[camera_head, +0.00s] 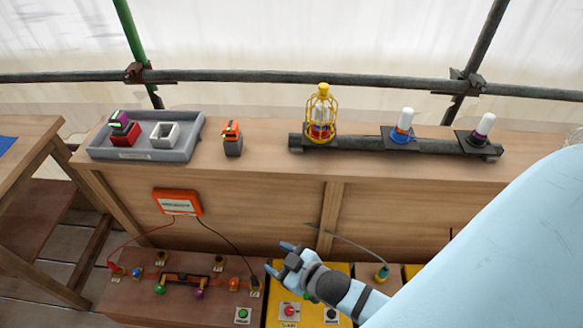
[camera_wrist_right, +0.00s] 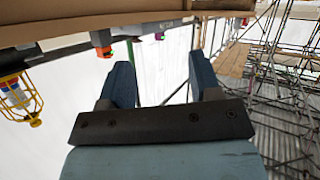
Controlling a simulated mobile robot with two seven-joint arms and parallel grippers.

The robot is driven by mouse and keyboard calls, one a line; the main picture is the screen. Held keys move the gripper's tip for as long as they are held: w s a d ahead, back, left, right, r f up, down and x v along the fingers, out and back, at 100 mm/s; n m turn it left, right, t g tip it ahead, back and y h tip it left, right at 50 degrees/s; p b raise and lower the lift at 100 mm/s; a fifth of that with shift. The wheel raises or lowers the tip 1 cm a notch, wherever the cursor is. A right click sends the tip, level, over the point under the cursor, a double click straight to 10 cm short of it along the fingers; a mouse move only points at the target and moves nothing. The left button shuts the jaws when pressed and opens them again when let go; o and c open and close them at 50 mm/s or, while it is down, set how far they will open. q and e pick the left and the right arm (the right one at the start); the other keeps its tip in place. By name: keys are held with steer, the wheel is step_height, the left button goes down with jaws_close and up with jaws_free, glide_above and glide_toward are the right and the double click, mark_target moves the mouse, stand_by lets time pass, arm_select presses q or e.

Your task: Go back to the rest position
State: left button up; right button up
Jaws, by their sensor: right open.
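My right gripper (camera_head: 284,258) is in the lower middle of the head view, above the lower panel in front of the bench. It is open and empty. In the right wrist view its two blue-grey fingers (camera_wrist_right: 160,85) stand apart with nothing between them. My light blue right arm fills the lower right of the head view. My left gripper is not in view.
The bench (camera_head: 262,180) holds a grey tray (camera_head: 187,150), an orange-and-grey device (camera_head: 232,139) and a dark rail (camera_head: 355,147) with a yellow cage (camera_head: 322,112) and two white-topped lamps. An orange meter (camera_head: 177,203) hangs on its front. A scaffold pipe (camera_head: 300,79) runs behind.

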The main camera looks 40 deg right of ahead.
steer(key=s+f+m+g, duration=0.2)
steer(key=s+f, duration=0.1)
steer(key=s, duration=0.2)
steer(key=shift+s+a+h, duration=0.15)
steer(key=shift+a+h, duration=0.05)
steer(key=shift+h, duration=0.1)
